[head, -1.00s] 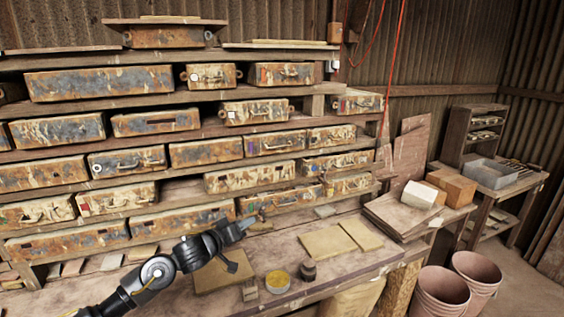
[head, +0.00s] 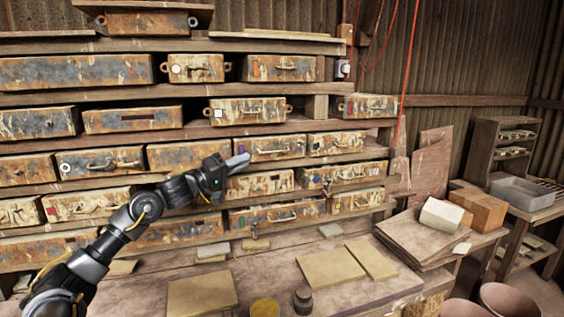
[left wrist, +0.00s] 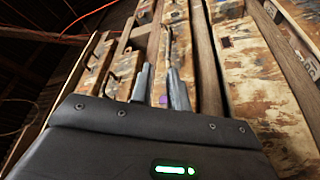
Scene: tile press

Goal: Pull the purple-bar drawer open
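The purple-bar drawer (head: 277,147) is a rusty, paint-flaked drawer front in the middle row of the shelf. It has a small purple mark at its left end and a metal bar handle, and looks shut in its slot. My left gripper (head: 242,162) is just in front of its lower left end, pointing right. In the left wrist view the two fingers (left wrist: 160,72) are apart with nothing between them. The purple mark on the drawer (left wrist: 163,100) shows behind the gap, and the handle lies beyond the fingertips. I cannot tell whether a finger touches the drawer. My right gripper is out of view.
Similar drawers crowd around, including a blue-marked one (head: 345,174) below right and a white-marked one (head: 100,162) to the left. The workbench (head: 265,262) below holds flat tiles (head: 330,268), a yellow tin (head: 264,309) and a dark pot (head: 304,299). A red cable hangs at right.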

